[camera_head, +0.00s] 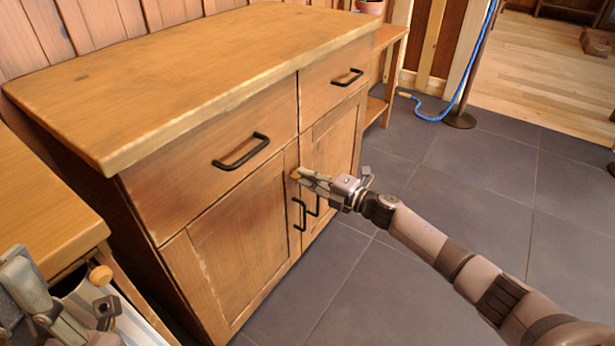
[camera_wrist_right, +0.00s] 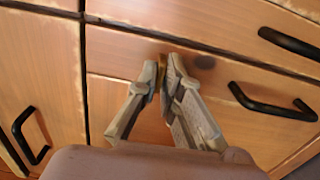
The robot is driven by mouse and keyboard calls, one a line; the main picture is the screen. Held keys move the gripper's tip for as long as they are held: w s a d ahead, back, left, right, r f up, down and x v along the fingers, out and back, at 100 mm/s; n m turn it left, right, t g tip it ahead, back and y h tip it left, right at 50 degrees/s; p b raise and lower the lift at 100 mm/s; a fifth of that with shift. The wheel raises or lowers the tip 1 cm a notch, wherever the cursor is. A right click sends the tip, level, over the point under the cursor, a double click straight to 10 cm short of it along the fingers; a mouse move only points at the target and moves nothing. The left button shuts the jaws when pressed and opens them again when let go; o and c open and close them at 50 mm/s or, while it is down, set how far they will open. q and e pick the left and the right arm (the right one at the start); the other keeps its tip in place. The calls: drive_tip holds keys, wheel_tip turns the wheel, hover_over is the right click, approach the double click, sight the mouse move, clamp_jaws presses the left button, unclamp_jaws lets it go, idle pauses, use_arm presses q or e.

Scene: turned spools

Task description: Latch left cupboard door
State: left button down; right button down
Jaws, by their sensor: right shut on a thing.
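The left cupboard door (camera_head: 228,240) looks closed, flush with the cabinet front. Its black upright handle (camera_head: 299,214) stands beside the right door's handle (camera_head: 315,205). My right gripper (camera_head: 297,174) is at the top of the seam between the doors, above the handles. In the right wrist view my right gripper (camera_wrist_right: 164,70) is shut on a small brassy piece, seemingly the latch, mostly hidden between the fingertips. The left door's handle (camera_wrist_right: 270,103) also shows there, apart from the fingers. Parts of my left gripper (camera_head: 105,310) show at the lower left; its jaws are unclear.
Two drawers with black handles (camera_head: 241,152) sit above the doors, under the wooden top (camera_head: 190,70). A lower wooden surface (camera_head: 40,205) stands at the left. A stand with a blue hose (camera_head: 425,117) is at the back right. The grey tiled floor (camera_head: 370,290) in front is clear.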

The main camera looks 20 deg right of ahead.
drive_tip(key=c, duration=1.7)
unclamp_jaws()
drive_tip(key=v, duration=1.2)
